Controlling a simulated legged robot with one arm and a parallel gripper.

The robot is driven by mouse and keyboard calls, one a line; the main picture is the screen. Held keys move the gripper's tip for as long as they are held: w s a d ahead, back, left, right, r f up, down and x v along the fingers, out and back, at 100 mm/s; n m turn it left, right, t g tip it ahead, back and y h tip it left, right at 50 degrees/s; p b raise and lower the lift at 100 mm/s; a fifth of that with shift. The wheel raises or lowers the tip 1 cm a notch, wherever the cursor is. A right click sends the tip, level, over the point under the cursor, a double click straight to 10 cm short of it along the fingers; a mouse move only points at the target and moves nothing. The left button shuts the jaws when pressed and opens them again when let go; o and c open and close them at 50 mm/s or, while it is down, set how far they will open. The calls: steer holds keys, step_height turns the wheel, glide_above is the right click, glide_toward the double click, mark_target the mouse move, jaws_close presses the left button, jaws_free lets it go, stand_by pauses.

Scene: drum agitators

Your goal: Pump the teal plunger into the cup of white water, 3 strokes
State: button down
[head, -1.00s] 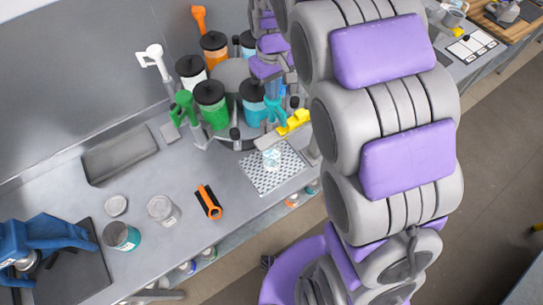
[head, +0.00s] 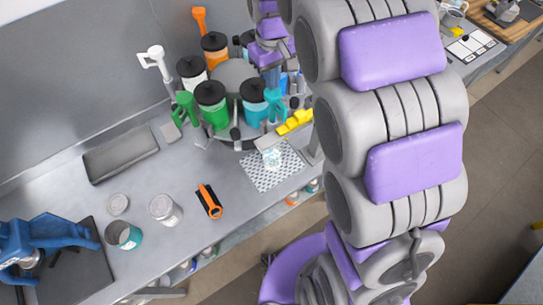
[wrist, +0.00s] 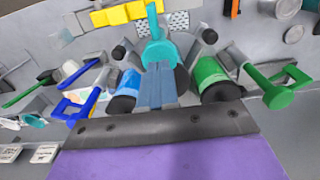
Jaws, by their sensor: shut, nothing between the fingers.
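The teal plunger (head: 275,104) stands at the front of the turntable of drums, on the teal drum (head: 253,112). In the wrist view, the teal plunger (wrist: 157,48) is just beyond my fingertips. My gripper (head: 271,78) is above and behind the plunger's top; its shut fingers (wrist: 156,84) hold nothing and point at it. I cannot tell whether they touch it. The clear cup (head: 271,158) stands on the perforated tray (head: 258,180), below and in front of the plunger. Its contents look pale, but the level is unclear. The cup is not clear in the wrist view.
Green (head: 212,112), white and orange drums with black lids stand around the turntable. A yellow block (head: 296,122) is right of the plunger. An orange-and-black tool (head: 209,201), jars and a blue machine (head: 45,240) lie leftward; the counter between has free room.

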step_height(320, 180, up, 6)
steer(key=p, duration=0.2)
stand_by(0.7)
steer(key=shift+d, duration=0.1)
steer(key=s+d+f+m+b, duration=0.2)
steer(key=s+d+f+b, duration=0.2)
steer(key=s+f+b, duration=0.2)
steer(key=s+d+f+m+g+b, duration=0.1)
steer(key=s+d+f+b, duration=0.4)
steer(key=s+f, duration=0.5)
steer(key=s+d+f+m+b, duration=0.3)
steer(key=s+d+f+b, duration=0.2)
steer(key=s, duration=1.1)
step_height(320, 180, down, 3)
steer(key=shift+s+r+m+g+b, duration=0.15)
steer(key=shift+m+g+b, duration=0.25)
steer(key=shift+b, duration=0.75)
